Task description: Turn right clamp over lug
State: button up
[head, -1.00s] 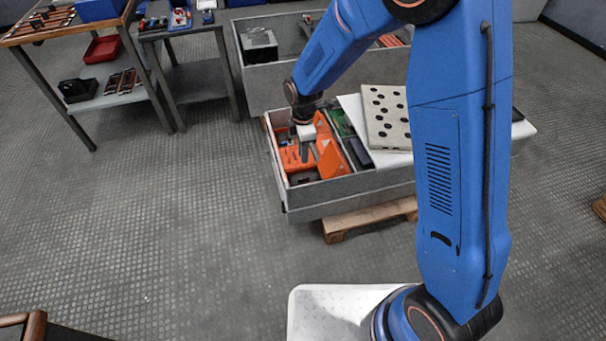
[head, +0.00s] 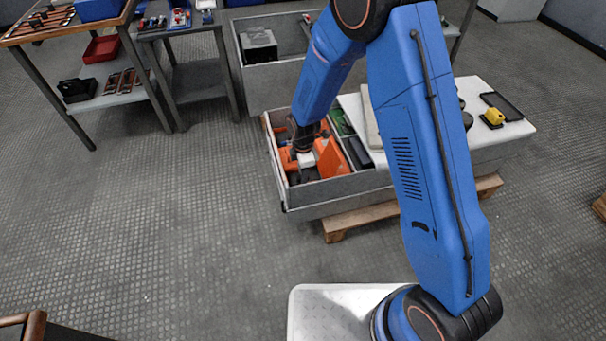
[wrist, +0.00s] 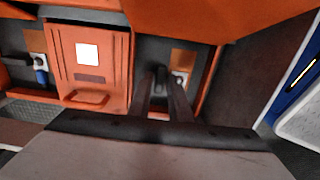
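My gripper (head: 306,165) reaches down into the left part of the grey open-topped box, beside a tilted orange panel (head: 331,160). In the wrist view its two dark fingers (wrist: 160,82) stand apart at the right-hand bay. A small dark upright part (wrist: 160,76), seemingly the right clamp, shows between the fingertips; I cannot tell if they touch it. A pale metal piece with a copper-brown plate (wrist: 183,60) sits just to its right, perhaps the lug. The left bay holds a similar fitting with a blue part (wrist: 41,76). The fingers partly hide the right bay.
An orange cover with a white label (wrist: 88,54) separates the two bays. An orange panel (wrist: 220,15) overhangs the top of the wrist view. The box's grey wall (head: 330,194) surrounds the work spot. A white tabletop (head: 490,140) adjoins at right. The floor in front is clear.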

grip_shut()
jog(key=m, duration=0.3)
jog(key=shift+m, duration=0.4)
jog(key=m, duration=0.4)
jog(key=shift+m, duration=0.3)
jog(key=m, duration=0.4)
jog(key=shift+m, duration=2.8)
